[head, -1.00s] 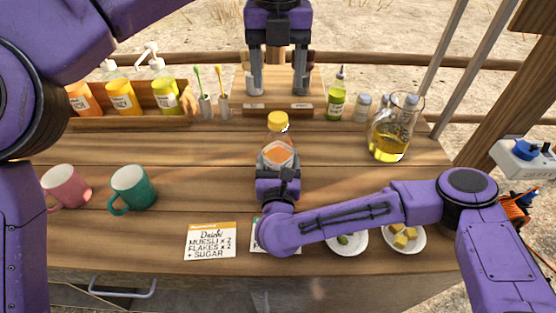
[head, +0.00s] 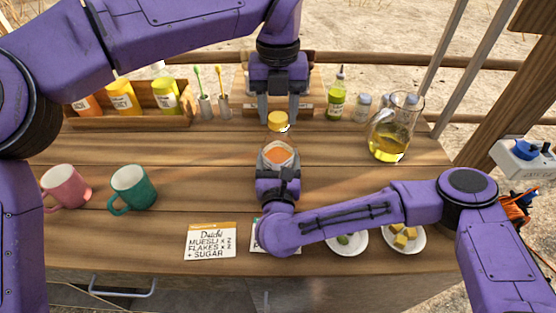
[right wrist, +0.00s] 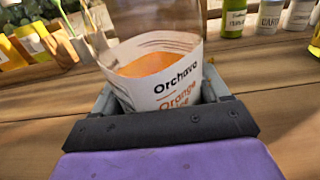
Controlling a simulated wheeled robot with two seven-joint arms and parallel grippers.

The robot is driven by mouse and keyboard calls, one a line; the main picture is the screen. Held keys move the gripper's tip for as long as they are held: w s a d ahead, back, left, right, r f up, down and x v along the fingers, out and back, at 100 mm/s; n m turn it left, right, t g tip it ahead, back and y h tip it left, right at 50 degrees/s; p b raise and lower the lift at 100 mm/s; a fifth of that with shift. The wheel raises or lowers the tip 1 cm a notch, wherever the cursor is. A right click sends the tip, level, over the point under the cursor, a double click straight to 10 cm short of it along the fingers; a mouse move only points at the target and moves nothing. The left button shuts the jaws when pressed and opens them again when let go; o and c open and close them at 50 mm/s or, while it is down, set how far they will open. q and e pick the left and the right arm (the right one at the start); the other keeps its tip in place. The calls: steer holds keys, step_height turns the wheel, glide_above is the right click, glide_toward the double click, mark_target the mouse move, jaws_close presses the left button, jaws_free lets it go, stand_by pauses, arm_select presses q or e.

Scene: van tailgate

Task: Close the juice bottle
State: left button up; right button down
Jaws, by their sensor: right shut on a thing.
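The juice bottle (head: 279,155) stands upright on the wooden table, a clear bottle with orange juice low inside and a white label. Its label also shows in the right wrist view (right wrist: 165,90). A yellow cap (head: 278,120) is at the top of the bottle; I cannot tell whether it sits tight. My right gripper (head: 278,168) is shut around the bottle's body from the front. My left gripper (head: 279,110) is above and behind the cap, pointing down, its two fingers apart on either side. It appears open and empty.
A glass jug of yellow oil (head: 390,140) stands at the right. A green bottle (head: 337,98) and small jars are behind. Pink (head: 66,187) and teal (head: 133,188) mugs stand at the left. A card (head: 211,241) and small plates (head: 404,239) lie in front.

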arm_select(q)
steer(key=c, duration=0.7)
steer(key=o, duration=1.3)
steer(key=shift+c, duration=0.2)
step_height(320, 180, up, 12)
